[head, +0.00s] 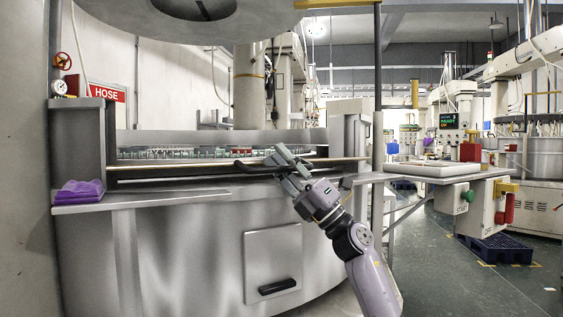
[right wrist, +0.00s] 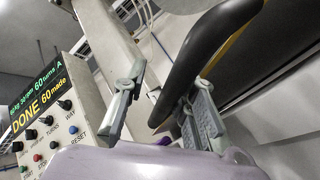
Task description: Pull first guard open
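The guard (head: 200,163) is a low barrier with a brass-coloured rail across the front of the big steel machine. A dark handle (head: 247,169) sticks out at its front; in the right wrist view it is a thick black curved bar (right wrist: 200,52). My right gripper (head: 281,166) is at the handle. In the right wrist view my right gripper (right wrist: 165,105) has its fingers apart, with the bar running between them. A gap shows between the left-hand finger and the bar; contact at the other finger is unclear. My left gripper is out of view.
A steel ledge (head: 150,200) runs below the guard, with a purple cloth (head: 80,192) at its left end. To the right are a shelf with a white tray (head: 435,169) and a control box (head: 485,200). Open floor (head: 440,270) lies at the lower right.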

